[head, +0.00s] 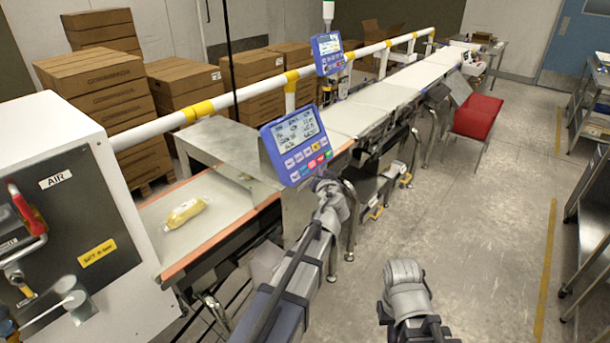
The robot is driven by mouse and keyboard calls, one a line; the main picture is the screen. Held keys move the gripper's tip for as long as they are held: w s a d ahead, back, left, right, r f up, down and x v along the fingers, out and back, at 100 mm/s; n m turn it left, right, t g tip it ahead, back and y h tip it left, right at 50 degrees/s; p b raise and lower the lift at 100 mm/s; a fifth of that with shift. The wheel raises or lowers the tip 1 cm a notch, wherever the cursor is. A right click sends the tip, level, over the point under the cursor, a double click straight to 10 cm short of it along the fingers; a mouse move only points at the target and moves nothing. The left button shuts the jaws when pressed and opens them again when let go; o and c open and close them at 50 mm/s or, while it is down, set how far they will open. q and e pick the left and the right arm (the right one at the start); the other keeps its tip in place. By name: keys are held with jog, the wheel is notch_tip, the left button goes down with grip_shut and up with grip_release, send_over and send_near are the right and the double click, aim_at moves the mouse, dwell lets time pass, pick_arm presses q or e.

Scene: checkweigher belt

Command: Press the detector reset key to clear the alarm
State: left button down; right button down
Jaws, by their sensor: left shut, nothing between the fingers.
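A blue control panel (284,141) with a lit screen and two rows of coloured keys, red, green and yellow among them, stands at the near part of the line. The key labels are too small to read, so I cannot tell which is the reset key. My left gripper (325,180) is shut and empty, at the panel's lower right corner by the lower key row. I cannot tell whether it touches the panel. Of my right arm only grey and dark links show at the bottom; its fingers are not seen.
A yellow pack (185,213) lies on the near belt (225,198). A second blue panel (327,52) stands farther along. A white-and-yellow rail (240,96) runs behind the belt.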

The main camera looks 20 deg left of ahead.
aim_at(308, 168)
pick_arm(q)
jog(key=shift+w+a+f+b, duration=0.2)
jog(key=shift+a+f, duration=0.05)
jog(key=shift+a, duration=0.25)
jog(key=shift+w+a+f+b, duration=0.2)
jog(key=shift+a+f, duration=0.1)
jog(key=shift+a, duration=0.2)
jog(key=shift+w+a+f+b, duration=0.15)
jog(key=shift+a+f+b, duration=0.1)
jog(key=shift+a, duration=0.25)
jog(key=shift+a, duration=0.1)
dwell(1.0)
jog(key=shift+w+a+f, duration=0.1)
jog(key=shift+a+f, duration=0.05)
jog(key=shift+a, duration=0.1)
jog(key=shift+w+a+f+b, duration=0.15)
jog(key=shift+a+f+b, duration=0.05)
jog(key=shift+a+b, duration=0.15)
dwell(0.7)
jog(key=shift+d+r, duration=0.1)
dwell(0.3)
jog(key=shift+s+d+r+p, duration=0.3)
jog(key=shift+d+p, duration=0.1)
jog(key=shift+d, duration=0.2)
